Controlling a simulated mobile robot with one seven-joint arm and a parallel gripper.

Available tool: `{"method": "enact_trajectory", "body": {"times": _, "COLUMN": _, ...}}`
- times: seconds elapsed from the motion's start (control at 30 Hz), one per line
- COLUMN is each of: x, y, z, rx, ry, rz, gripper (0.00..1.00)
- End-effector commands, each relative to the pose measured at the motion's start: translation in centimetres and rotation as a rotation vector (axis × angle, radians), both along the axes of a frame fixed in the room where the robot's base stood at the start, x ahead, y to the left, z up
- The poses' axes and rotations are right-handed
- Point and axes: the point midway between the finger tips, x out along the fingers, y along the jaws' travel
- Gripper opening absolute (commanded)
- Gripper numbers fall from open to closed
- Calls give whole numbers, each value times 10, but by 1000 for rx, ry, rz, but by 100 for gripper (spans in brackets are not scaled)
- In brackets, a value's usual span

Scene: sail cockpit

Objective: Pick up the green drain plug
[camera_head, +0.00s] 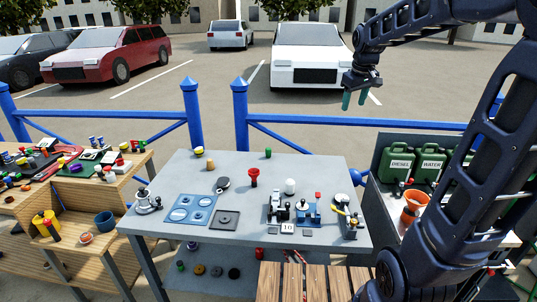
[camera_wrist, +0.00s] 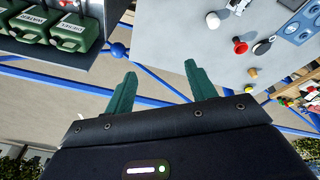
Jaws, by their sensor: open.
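A small green piece (camera_head: 267,153) stands near the back edge of the grey table (camera_head: 240,165). It looks like the green drain plug, but it is too small to be sure. Another dark green round piece (camera_head: 181,266) lies on the shelf under the table. My gripper (camera_head: 354,100) is raised beyond the table's back edge, to the right of the green piece. Its green fingers are apart and empty, also in the wrist view (camera_wrist: 160,72).
A red funnel-like piece (camera_head: 253,177), a white knob (camera_head: 290,186) and a tan peg (camera_head: 210,164) stand on the table. Blue railing (camera_head: 310,122) runs behind it. Green canisters (camera_head: 396,163) stand at right, and a wooden bench (camera_head: 70,190) at left.

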Motion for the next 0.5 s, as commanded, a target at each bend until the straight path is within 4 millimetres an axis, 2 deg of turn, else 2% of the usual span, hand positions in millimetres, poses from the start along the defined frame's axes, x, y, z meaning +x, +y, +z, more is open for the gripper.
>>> {"method": "enact_trajectory", "body": {"times": 0.1, "x": 36, "y": 18, "z": -4, "rx": -19, "ry": 19, "rz": 72, "gripper": 56}}
{"method": "enact_trajectory", "body": {"times": 0.27, "x": 81, "y": 44, "z": -13, "rx": -42, "ry": 42, "rz": 173, "gripper": 56}}
{"method": "enact_trajectory", "body": {"times": 0.5, "x": 146, "y": 88, "z": -37, "rx": -74, "ry": 73, "rz": 324, "gripper": 56}}
